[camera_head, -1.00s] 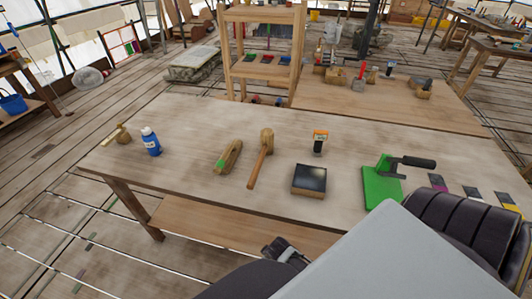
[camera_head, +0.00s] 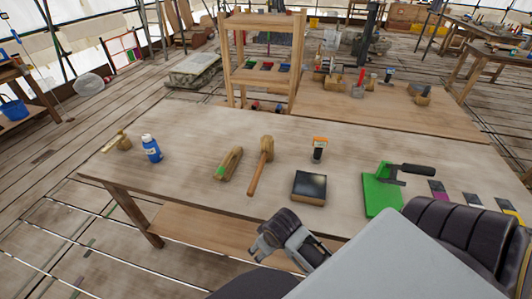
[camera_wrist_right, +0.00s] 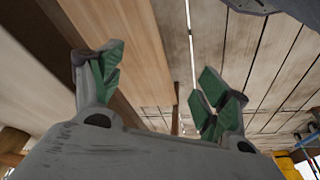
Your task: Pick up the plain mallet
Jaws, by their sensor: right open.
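The plain mallet (camera_head: 266,152) lies on the near wooden table, a light wooden head at the far end and its handle pointing toward the table's near edge. My right gripper (camera_head: 259,248) is in front of that edge, apart from the mallet and nearer to me. In the right wrist view my right gripper (camera_wrist_right: 165,85) is open, with green pads wide apart and nothing between them. The mallet does not show clearly in that view. My left gripper is not in view.
On the table (camera_head: 200,121) are a wooden block with a green patch (camera_head: 229,163), a dark square plate (camera_head: 309,187), an orange-topped tool (camera_head: 319,149), a green board (camera_head: 380,192), a blue bottle (camera_head: 151,148) and a small wooden tool (camera_head: 118,143).

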